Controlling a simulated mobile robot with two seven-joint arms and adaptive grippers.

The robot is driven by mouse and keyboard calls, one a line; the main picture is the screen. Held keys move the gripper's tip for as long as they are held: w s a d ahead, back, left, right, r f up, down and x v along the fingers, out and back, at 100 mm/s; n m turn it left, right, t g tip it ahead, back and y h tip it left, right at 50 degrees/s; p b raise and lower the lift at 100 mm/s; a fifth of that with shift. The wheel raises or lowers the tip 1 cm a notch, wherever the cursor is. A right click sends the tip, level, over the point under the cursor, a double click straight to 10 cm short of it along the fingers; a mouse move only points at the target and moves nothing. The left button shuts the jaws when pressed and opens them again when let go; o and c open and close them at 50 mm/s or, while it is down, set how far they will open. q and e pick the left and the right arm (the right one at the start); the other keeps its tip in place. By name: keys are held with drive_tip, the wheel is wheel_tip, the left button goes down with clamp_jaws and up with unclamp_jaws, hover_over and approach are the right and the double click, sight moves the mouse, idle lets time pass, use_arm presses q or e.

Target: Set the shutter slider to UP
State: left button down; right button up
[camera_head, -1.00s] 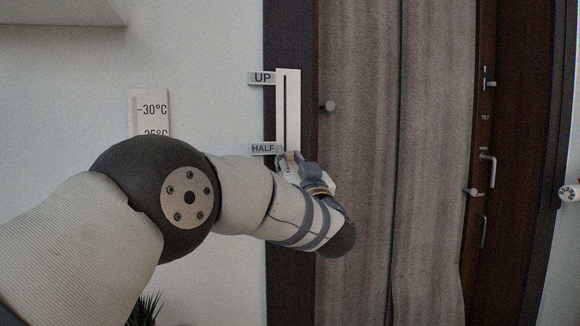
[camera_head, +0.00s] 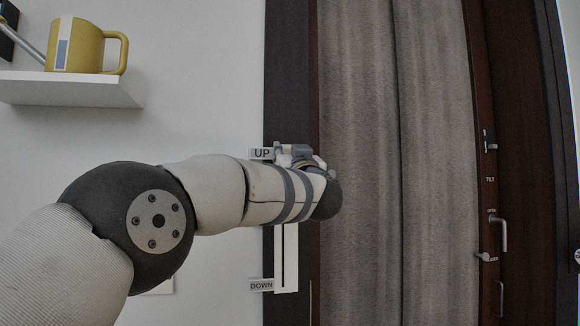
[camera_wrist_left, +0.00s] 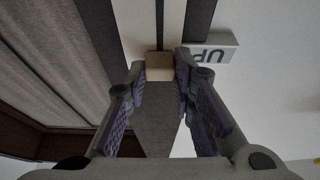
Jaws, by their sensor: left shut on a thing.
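The shutter slider's white track plate (camera_head: 291,258) hangs upright on the dark frame, its middle hidden behind my left arm. The UP label (camera_head: 262,153) is at its top and the DOWN label (camera_head: 261,285) at its bottom. The HALF label is hidden. My left gripper (camera_head: 296,153) is at the height of the UP label, just right of it. In the left wrist view, its fingers (camera_wrist_left: 160,72) are shut on the beige slider knob (camera_wrist_left: 160,63), level with the UP label (camera_wrist_left: 208,53). My right gripper is not in view.
A white shelf (camera_head: 70,91) with a yellow mug (camera_head: 86,46) is at the upper left. Grey curtains (camera_head: 395,190) hang right of the slider. A dark panel with handles (camera_head: 497,232) stands farther right.

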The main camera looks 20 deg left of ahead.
use_arm(q)
drive_tip(key=shift+s+r, duration=0.15)
drive_tip(key=shift+r, duration=0.35)
drive_tip(key=c, duration=1.8)
unclamp_jaws()
drive_tip(key=o, duration=0.4)
drive_tip(key=shift+o, duration=0.2)
drive_tip(key=shift+f, duration=0.15)
drive_tip(key=v, duration=1.2)
